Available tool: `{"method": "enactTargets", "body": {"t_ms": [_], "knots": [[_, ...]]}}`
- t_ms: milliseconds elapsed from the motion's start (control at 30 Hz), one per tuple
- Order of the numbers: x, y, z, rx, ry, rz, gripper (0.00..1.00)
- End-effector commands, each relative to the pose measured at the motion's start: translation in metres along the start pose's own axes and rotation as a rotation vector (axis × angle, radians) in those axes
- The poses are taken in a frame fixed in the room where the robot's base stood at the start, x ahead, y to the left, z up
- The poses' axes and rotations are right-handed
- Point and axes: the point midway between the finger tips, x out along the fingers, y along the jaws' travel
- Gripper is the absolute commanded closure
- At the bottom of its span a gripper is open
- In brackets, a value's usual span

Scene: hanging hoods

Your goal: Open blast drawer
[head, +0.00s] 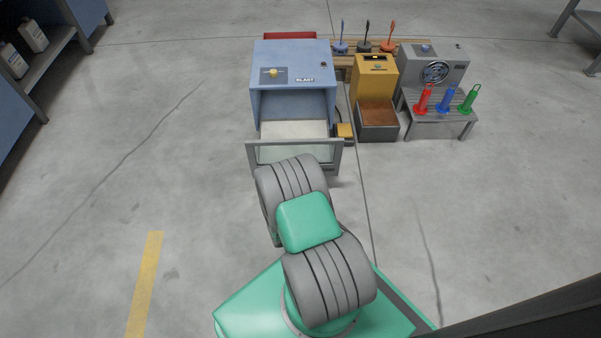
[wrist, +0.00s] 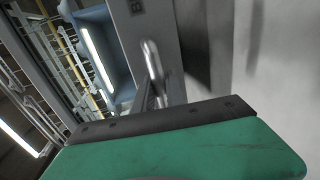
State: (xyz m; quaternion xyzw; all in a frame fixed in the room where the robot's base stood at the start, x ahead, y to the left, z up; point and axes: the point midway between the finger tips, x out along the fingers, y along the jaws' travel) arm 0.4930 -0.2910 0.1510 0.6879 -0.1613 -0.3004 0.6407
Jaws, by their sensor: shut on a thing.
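The blast cabinet (head: 290,62) is a light blue box with a BLAST label and a yellow knob on top. Its drawer (head: 294,130) stands out from the open front, with a pale floor and a grey-framed front panel (head: 253,155). A gap shows between panel and cabinet. In the wrist view the grey panel (wrist: 150,22) bears part of a label, and a shiny bar handle (wrist: 152,58) stands on it. My gripper (wrist: 156,92) is shut on the handle; the grip is partly hidden by its green body. In the head view my arm hides the gripper.
Right of the cabinet stand a yellow machine (head: 375,78) with a brown-topped bin (head: 377,120) and a grey fan unit (head: 436,66). A low grey table (head: 425,108) holds red, blue and green tools. Shelving (head: 50,60) stands far left. Floor either side of my arm is clear.

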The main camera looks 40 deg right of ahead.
Motion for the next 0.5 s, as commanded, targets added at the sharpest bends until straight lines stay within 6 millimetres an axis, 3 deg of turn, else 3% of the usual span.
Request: {"method": "enactTargets", "body": {"t_ms": [433, 467, 500], "knots": [[-0.0023, 0.0007, -0.0044, -0.002, 0.001, 0.002, 1.00], [-0.0023, 0.0007, -0.0044, -0.002, 0.001, 0.002, 0.82], [-0.0023, 0.0007, -0.0044, -0.002, 0.001, 0.002, 0.79]]}}
